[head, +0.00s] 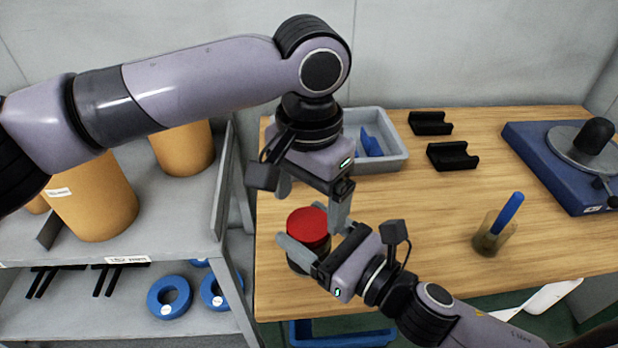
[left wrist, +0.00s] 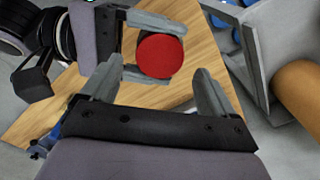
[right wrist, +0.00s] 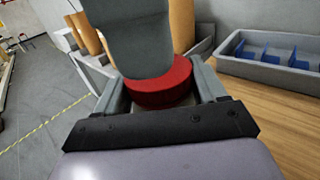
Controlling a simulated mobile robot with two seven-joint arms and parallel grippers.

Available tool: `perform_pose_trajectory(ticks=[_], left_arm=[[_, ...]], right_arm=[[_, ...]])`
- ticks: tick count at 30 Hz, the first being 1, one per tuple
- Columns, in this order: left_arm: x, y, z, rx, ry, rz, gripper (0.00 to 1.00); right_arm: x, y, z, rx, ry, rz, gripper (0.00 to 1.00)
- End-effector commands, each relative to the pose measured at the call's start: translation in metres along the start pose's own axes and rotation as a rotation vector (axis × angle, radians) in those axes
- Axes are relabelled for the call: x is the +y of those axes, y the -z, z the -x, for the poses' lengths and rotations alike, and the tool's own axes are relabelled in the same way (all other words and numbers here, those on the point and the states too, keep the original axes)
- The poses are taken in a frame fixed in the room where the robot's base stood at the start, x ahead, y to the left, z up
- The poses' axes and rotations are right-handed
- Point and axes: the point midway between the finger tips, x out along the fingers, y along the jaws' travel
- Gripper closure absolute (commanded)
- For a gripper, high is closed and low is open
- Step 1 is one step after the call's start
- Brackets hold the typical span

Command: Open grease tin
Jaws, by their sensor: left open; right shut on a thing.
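The grease tin has a round red lid (head: 308,224) and a dark body (head: 300,268), and stands upright near the table's left edge. My right gripper (head: 312,240) is shut on the tin, its fingers on either side, as the right wrist view (right wrist: 160,95) also shows. My left gripper (head: 312,208) is open, pointing down above the tin. In the left wrist view the red lid (left wrist: 160,56) lies ahead of and between the open left fingers (left wrist: 155,85), not touching them as far as I can see. The lid is on the tin.
A grey bin (head: 385,160) with blue dividers stands behind the tin. Black holders (head: 452,156), a cup with a blue tool (head: 493,238) and a blue machine (head: 560,160) are further right. A grey shelf (head: 180,215) with orange rolls (head: 95,200) stands left. The table's middle is clear.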

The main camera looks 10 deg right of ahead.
Motion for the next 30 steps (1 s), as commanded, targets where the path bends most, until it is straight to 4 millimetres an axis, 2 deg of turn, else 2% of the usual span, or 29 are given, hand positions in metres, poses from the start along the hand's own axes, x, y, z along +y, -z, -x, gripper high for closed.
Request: perform_pose_trajectory(ticks=[3, 7, 18, 19, 21, 24, 30], left_arm=[[0.000, -0.001, -0.018, -0.002, -0.001, 0.001, 0.12], [0.000, 0.000, -0.031, -0.001, -0.001, 0.001, 0.12], [0.000, 0.000, -0.037, 0.000, 0.000, 0.001, 0.12], [0.000, 0.000, -0.037, 0.000, 0.000, 0.001, 0.18], [0.000, 0.000, -0.037, 0.000, 0.000, 0.002, 0.41], [0.000, 0.000, -0.037, 0.000, 0.000, 0.002, 0.70], [0.000, 0.000, -0.037, 0.000, -0.001, 0.022, 0.71]], right_arm=[[0.000, -0.002, 0.000, -0.003, -0.001, 0.001, 1.00], [0.000, -0.002, 0.000, -0.003, -0.001, 0.001, 1.00], [0.000, -0.002, 0.000, -0.004, -0.001, 0.001, 1.00], [0.000, -0.002, 0.000, -0.004, -0.001, 0.001, 1.00], [0.000, -0.002, 0.000, -0.004, -0.001, 0.001, 1.00], [0.000, -0.002, 0.000, -0.004, -0.001, 0.001, 1.00], [0.000, -0.002, 0.000, -0.003, -0.001, 0.000, 1.00]])
